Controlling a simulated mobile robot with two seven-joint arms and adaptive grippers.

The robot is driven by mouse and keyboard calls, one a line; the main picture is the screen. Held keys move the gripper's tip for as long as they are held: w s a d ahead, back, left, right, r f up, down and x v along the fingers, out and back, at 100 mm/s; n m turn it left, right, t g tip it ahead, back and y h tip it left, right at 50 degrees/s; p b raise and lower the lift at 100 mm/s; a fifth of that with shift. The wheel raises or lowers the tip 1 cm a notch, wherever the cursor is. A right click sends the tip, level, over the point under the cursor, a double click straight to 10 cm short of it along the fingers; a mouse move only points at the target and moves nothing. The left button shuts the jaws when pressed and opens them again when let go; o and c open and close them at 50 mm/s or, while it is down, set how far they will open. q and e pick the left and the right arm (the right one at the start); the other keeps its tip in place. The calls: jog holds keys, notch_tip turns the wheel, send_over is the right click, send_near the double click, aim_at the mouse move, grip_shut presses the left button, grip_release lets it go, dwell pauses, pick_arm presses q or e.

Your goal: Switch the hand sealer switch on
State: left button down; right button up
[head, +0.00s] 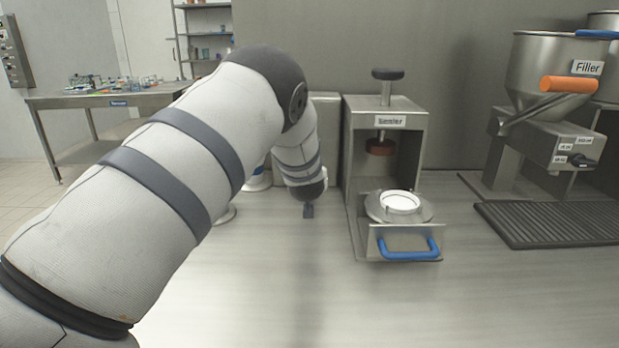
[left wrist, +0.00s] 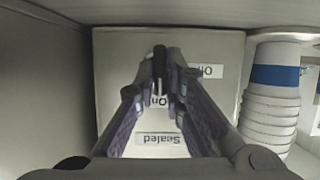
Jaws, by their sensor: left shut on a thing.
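The hand sealer (head: 389,122) is a grey metal frame with a black-topped press handle, marked "Sealer". Which way the switch is set I cannot tell. In the head view, the left gripper (head: 308,210) is beside the sealer's left side; the panel and switch are hidden there. My right gripper is not in view.
A white-topped cup (head: 401,202) sits in the sealer's tray, which has a blue handle (head: 408,250). Stacked cups (left wrist: 272,95) stand close beside the panel. The filler (head: 553,85) and dark drip grate (head: 550,222) are at right. The front counter is clear.

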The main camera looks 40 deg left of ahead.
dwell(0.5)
pick_arm(q)
jog(key=c, duration=1.7)
grip_release()
jog(key=v, duration=1.2)
jog(key=shift+w+d+r, duration=0.1)
jog(key=shift+d, duration=0.05)
